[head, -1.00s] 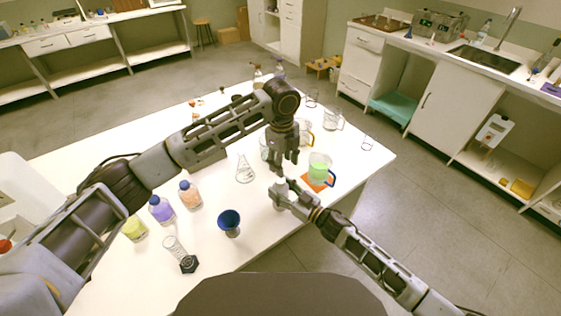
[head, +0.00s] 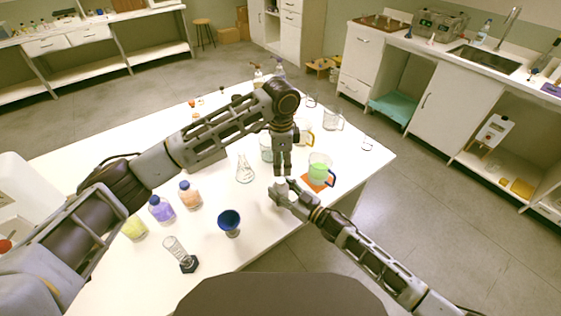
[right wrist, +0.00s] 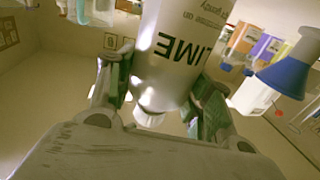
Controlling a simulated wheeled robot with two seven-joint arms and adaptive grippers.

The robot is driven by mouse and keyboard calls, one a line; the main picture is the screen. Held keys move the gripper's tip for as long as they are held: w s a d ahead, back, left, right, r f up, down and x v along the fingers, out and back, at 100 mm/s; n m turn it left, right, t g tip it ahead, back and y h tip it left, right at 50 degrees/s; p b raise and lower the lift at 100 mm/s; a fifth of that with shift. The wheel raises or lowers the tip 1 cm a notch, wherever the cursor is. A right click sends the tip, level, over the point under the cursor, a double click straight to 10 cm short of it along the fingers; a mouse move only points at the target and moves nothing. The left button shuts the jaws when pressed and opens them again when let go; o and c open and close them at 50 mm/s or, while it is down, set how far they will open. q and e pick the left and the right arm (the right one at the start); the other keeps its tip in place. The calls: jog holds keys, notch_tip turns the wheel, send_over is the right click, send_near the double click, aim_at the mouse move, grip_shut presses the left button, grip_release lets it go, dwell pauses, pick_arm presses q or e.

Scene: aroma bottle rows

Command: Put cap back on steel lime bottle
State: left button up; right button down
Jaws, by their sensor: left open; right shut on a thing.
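The steel lime bottle (right wrist: 178,50) is between the fingers of my right gripper (right wrist: 165,95) in the right wrist view, its "LIME" lettering upside down. It narrows towards a pale rounded end (right wrist: 150,116); I cannot tell whether that is a bare neck or a cap. In the head view my right gripper (head: 280,190) is beside the front edge of the table, and the bottle is hard to make out there. My left gripper (head: 282,172) points down just above it, open, its fingers seen nearly edge-on. I see no separate cap clearly.
The table's front centre (head: 260,245) is clear.

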aim_at(280, 180)
pick_arm(q)
jog(key=n, duration=0.5)
jog(key=shift+a+n, duration=0.15)
jog(key=shift+n, duration=0.15)
jog(key=n, duration=0.5)
jog(key=shift+n, duration=0.3)
jog(key=shift+s, duration=0.1)
jog(key=shift+f, duration=0.15)
jog(key=shift+f, duration=3.9)
jog(key=shift+c, duration=0.2)
jog(key=c, duration=1)
jog(key=shift+c, duration=0.2)
